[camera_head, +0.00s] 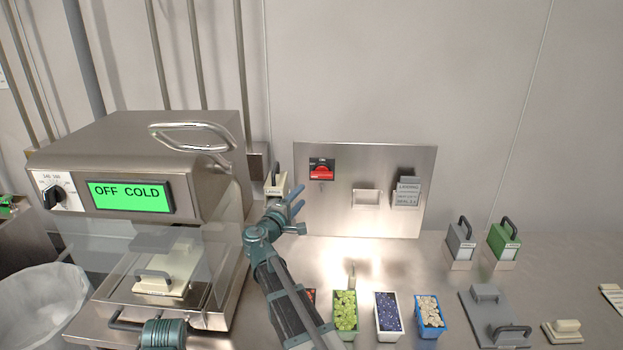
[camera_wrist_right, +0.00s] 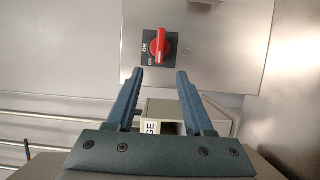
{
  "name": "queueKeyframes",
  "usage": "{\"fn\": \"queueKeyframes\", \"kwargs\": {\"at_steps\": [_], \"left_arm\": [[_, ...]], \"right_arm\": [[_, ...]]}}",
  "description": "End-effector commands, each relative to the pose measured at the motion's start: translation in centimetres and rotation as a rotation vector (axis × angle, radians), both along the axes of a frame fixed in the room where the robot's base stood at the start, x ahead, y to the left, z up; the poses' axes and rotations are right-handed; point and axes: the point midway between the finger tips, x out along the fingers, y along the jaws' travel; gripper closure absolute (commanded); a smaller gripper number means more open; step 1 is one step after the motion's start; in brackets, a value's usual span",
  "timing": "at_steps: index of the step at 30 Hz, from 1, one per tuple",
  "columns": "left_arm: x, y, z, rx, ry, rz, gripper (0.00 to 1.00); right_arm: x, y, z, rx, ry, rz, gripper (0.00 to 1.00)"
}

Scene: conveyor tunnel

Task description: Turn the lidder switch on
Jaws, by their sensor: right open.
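A red rotary switch (camera_head: 321,172) on a black plate sits at the upper left of the steel wall panel. Its handle lies roughly crosswise, with the ON mark above it. The switch also shows in the right wrist view (camera_wrist_right: 160,46), just beyond the fingertips. My right gripper (camera_head: 301,198) is open and empty, below and left of the switch and apart from it. Its two spread fingers show in the right wrist view (camera_wrist_right: 160,76). The lidder (camera_head: 110,140) at left has a green display (camera_head: 130,196) reading OFF COLD. My left gripper's fingers are not visible.
A cream block labelled LARGE (camera_head: 276,181) stands beside my right gripper. The lidder has a black knob (camera_head: 53,196) and a raised bar handle (camera_head: 190,130). Green (camera_head: 345,311), blue-filled (camera_head: 388,318) and blue (camera_head: 431,318) tubs stand in front. The bench between panel and tubs is mostly clear.

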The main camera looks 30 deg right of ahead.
Motion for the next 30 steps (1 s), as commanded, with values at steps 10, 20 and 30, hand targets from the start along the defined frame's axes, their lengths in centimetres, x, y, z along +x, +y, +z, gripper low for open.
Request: {"fn": "queueKeyframes", "kwargs": {"at_steps": [10,20,30], "left_arm": [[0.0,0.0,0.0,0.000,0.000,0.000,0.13],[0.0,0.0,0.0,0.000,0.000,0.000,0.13],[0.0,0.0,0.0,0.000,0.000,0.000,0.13]], "right_arm": [[4.1,-5.3,0.0,0.000,0.000,-0.004,0.47],[7.1,-9.6,0.0,0.000,0.000,-0.002,0.47],[7.8,-10.8,0.0,0.000,0.000,0.000,0.47]]}}
